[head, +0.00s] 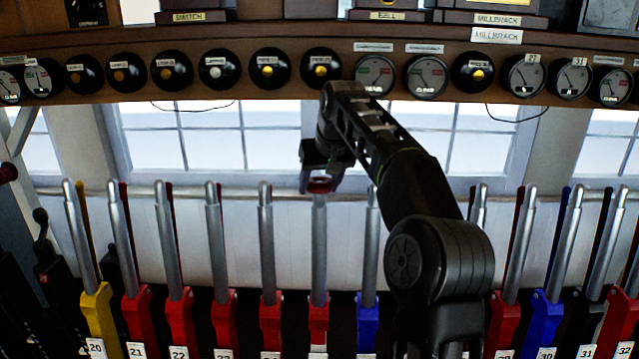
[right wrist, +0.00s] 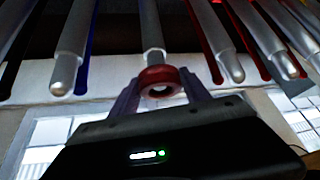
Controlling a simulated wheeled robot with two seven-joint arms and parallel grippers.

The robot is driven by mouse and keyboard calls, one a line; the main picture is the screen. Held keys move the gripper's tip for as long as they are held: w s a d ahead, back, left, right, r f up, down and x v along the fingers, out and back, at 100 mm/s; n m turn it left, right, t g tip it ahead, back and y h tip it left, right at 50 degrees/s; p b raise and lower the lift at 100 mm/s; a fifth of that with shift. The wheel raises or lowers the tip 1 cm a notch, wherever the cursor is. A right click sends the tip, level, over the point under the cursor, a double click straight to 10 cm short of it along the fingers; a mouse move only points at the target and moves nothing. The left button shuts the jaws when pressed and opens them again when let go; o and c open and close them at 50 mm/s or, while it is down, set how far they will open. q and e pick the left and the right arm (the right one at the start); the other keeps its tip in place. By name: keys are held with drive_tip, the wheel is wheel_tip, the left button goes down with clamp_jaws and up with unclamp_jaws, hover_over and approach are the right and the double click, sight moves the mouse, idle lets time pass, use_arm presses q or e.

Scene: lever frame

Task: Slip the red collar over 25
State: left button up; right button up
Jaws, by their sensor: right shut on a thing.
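The red collar (head: 320,185) is a small thick ring between the fingers of my right gripper (head: 318,180). My left gripper is not in view.
Silver levers stand close on both sides: a red-based one (head: 265,240) to the left and a blue-based one (head: 371,240) to the right. My right arm hides levers farther right. A shelf with round dials (head: 375,75) runs above; a horizontal rail (head: 140,190) passes behind.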

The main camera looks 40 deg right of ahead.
drive_tip(key=shift+s+a+f+b, duration=0.1)
drive_tip(key=shift+f+b, duration=0.45)
drive_tip(key=shift+f, duration=0.15)
drive_tip(key=shift+f, duration=0.1)
drive_tip(key=o, duration=1.5)
drive_tip(key=shift+o, duration=0.3)
drive_tip(key=p+v, duration=0.4)
drive_tip(key=v, duration=0.5)
